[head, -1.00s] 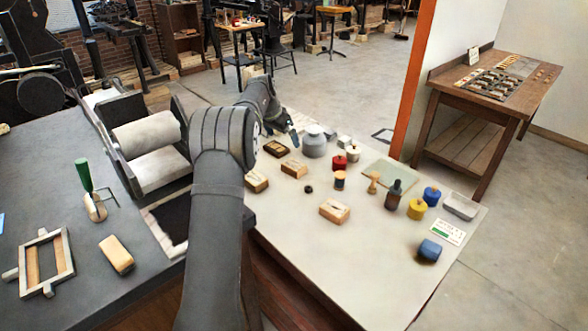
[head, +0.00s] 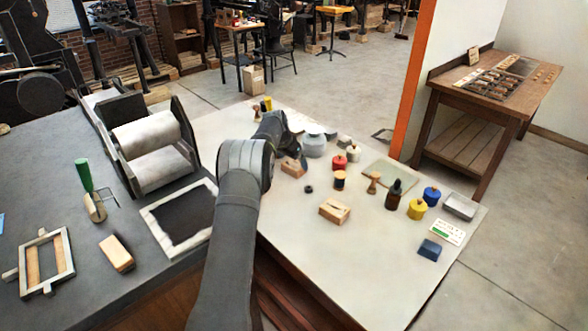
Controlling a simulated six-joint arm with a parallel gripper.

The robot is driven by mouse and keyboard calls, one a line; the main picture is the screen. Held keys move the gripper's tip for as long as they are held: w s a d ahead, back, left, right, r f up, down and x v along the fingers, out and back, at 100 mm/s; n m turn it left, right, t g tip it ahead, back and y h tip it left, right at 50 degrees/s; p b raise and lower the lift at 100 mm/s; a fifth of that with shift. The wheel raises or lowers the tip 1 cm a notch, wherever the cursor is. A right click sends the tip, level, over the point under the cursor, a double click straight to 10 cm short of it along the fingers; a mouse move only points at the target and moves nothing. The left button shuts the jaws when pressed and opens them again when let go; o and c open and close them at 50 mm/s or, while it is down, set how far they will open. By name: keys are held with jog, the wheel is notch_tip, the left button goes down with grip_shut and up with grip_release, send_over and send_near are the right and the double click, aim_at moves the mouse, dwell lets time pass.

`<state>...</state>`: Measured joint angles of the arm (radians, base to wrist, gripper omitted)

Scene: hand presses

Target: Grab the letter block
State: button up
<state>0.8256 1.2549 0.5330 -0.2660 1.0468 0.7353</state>
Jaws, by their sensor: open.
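Several light wooden blocks with a dark mark on top lie on the pale table (head: 375,285); I cannot tell from their faces which is the letter block. One wooden block (head: 291,168) is at the tip of my gripper, in the head view. Another wooden block (head: 334,211) lies clear, nearer the front. My gripper (head: 300,161) is open and points down at the first block's far right side. The fingers are small and dark, and I cannot tell whether they touch the block or straddle it. My arm covers the table to the left of it.
A grey round pot (head: 314,146) stands just behind my gripper. A roller press (head: 150,145) stands left. The table's front right is mostly clear.

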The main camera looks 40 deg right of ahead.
aim_at(294, 164)
jog(key=shift+w+x, duration=0.15)
jog(key=shift+x, duration=0.95)
jog(key=shift+w+x, duration=0.15)
jog(key=shift+x, duration=0.9)
jog(key=shift+c, duration=0.2)
jog(key=shift+r, duration=0.1)
jog(key=c, duration=1)
